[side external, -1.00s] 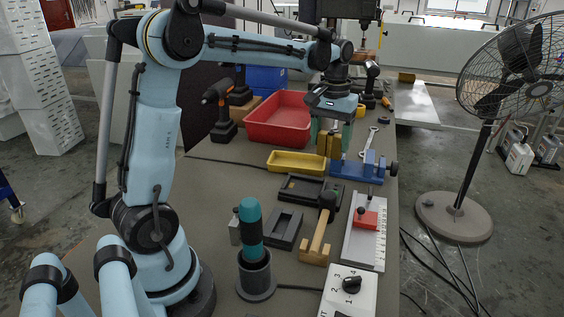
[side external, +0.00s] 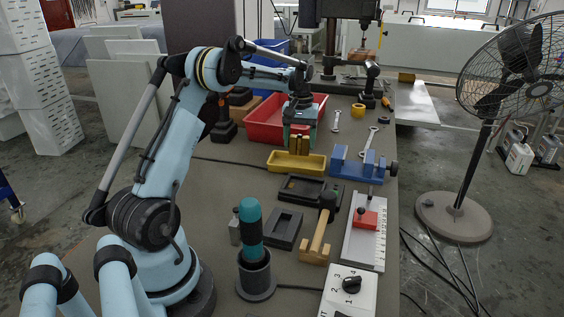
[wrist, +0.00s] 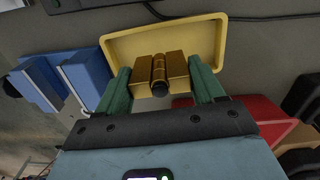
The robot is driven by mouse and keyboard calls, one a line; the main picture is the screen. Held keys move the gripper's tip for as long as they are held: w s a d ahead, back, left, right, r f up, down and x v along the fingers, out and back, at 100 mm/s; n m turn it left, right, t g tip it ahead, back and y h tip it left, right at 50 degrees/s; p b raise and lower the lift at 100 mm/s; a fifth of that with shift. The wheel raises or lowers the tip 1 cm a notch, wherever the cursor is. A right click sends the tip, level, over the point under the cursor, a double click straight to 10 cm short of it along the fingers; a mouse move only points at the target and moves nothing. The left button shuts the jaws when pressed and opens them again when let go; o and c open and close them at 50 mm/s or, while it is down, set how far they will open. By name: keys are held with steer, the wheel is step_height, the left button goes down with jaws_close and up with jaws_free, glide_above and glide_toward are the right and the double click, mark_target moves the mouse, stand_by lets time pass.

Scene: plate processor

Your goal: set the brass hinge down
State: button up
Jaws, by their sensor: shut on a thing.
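My gripper (side external: 299,143) is shut on the brass hinge (side external: 299,146), with one green finger on each side. In the wrist view the hinge (wrist: 159,74), two gold leaves with a darker knuckle between them, sits between the fingertips (wrist: 160,86). In the side view the hinge overlaps the back part of the yellow tray (side external: 297,168). The tray (wrist: 218,42) looks empty in the wrist view. I cannot tell whether the hinge touches it.
A red bin (side external: 262,122) stands behind and left of the tray. A blue vise (side external: 358,166) is close on the right. A black tray (side external: 302,189) lies in front. Wrenches (side external: 368,141) lie on the bench behind the vise.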

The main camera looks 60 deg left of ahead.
mark_target(298, 152)
steer(key=shift+a+f, duration=0.4)
steer(key=shift+a, duration=0.05)
steer(key=shift+f, duration=1.85)
steer(key=shift+f, duration=0.1)
steer(key=o, duration=1.2)
